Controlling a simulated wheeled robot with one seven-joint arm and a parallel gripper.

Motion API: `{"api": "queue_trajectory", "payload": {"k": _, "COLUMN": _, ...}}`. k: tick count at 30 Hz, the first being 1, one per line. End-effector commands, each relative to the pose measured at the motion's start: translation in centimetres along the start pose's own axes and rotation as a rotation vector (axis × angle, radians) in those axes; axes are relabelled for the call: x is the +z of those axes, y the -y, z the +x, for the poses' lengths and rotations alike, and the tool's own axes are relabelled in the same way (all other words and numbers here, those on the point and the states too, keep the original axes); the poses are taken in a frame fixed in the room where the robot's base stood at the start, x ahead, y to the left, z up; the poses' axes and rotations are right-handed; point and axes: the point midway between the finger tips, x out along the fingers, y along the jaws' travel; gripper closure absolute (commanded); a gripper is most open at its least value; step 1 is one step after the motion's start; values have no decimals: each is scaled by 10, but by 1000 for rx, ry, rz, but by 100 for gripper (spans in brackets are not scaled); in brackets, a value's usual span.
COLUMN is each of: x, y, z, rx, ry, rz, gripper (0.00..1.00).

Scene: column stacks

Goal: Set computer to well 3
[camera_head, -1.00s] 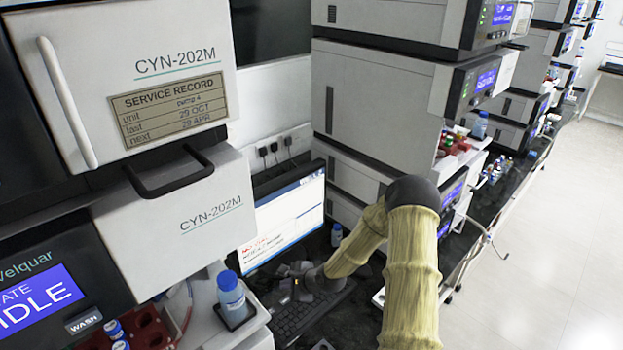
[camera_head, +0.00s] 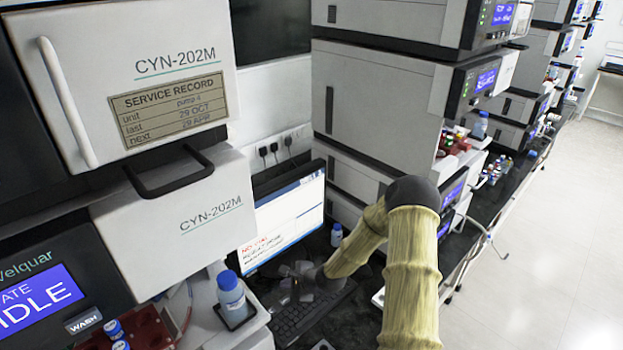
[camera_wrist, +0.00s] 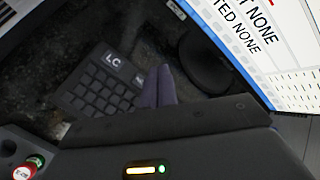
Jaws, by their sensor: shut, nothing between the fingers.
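The computer monitor (camera_head: 284,222) stands on the bench between two instrument stacks. It shows a white window with red and black text; in the wrist view the screen (camera_wrist: 262,32) shows the words "NONE" and "TED NONE". The dark keyboard (camera_head: 300,318) lies in front of it. In the wrist view its key block (camera_wrist: 100,90) has a label "LC". My gripper (camera_head: 292,280) is over the far part of the keyboard, below the screen. In the wrist view my fingertips (camera_wrist: 157,75) are together, empty, beside the right edge of the key block. I cannot tell whether they touch a key.
A blue-capped bottle (camera_head: 231,292) stands on the left in front of a white unit. A smaller bottle (camera_head: 336,235) stands right of the monitor. Instrument stacks (camera_head: 375,100) rise on the right. A red vial rack (camera_head: 150,330) is at lower left.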

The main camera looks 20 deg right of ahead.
Motion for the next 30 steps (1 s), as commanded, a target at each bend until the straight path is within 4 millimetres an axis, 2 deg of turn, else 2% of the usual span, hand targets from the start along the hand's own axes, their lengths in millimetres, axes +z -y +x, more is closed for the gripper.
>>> {"api": "queue_trajectory", "payload": {"k": 11, "x": 0, "y": 0, "z": 0, "rx": 2, "ry": -2, "rz": -5, "gripper": 100}}
{"api": "queue_trajectory", "payload": {"k": 17, "x": 8, "y": -2, "z": -15, "rx": 54, "ry": -47, "rz": -156, "gripper": 100}}
{"api": "queue_trajectory", "payload": {"k": 23, "x": 23, "y": -7, "z": -57, "rx": 191, "ry": -148, "rz": -525, "gripper": 100}}
{"api": "queue_trajectory", "payload": {"k": 30, "x": 47, "y": -14, "z": -127, "rx": 381, "ry": -231, "rz": -966, "gripper": 100}}
